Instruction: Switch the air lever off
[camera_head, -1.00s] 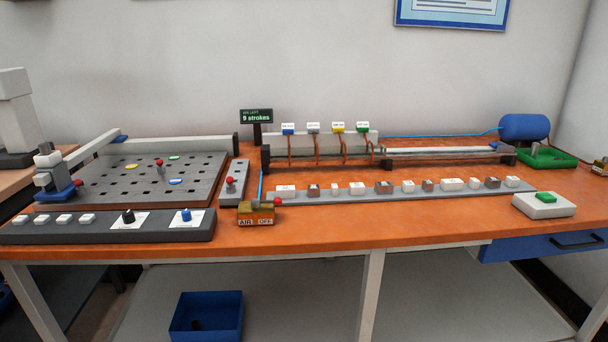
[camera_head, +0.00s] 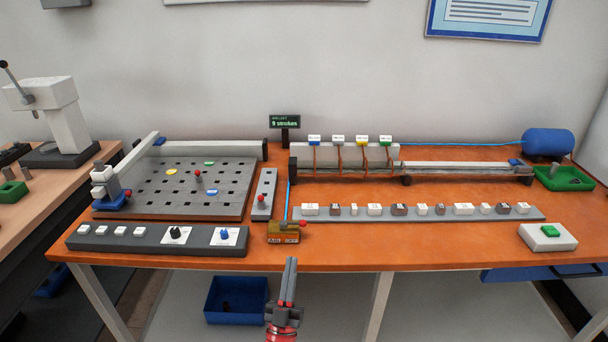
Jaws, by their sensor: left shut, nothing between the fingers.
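The air lever is a grey handle with a red knob (camera_head: 304,223) on a small brass-coloured valve box (camera_head: 283,232) at the front edge of the table. The handle lies over to the right, with the knob at the box's right end. The box's front carries white labels that appear to read AIR and OFF. My left gripper (camera_head: 291,262) comes up from the bottom of the view, its two grey fingers shut together and empty. Its tips are just below the box in the picture, apart from the knob. My right gripper is not in view.
A grey strip with another red-knobbed lever (camera_head: 262,198) stands behind and left of the box. A grey panel with knobs (camera_head: 157,239) is at left. A rail of small blocks (camera_head: 420,212) runs right. A blue bin (camera_head: 236,300) sits below the table.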

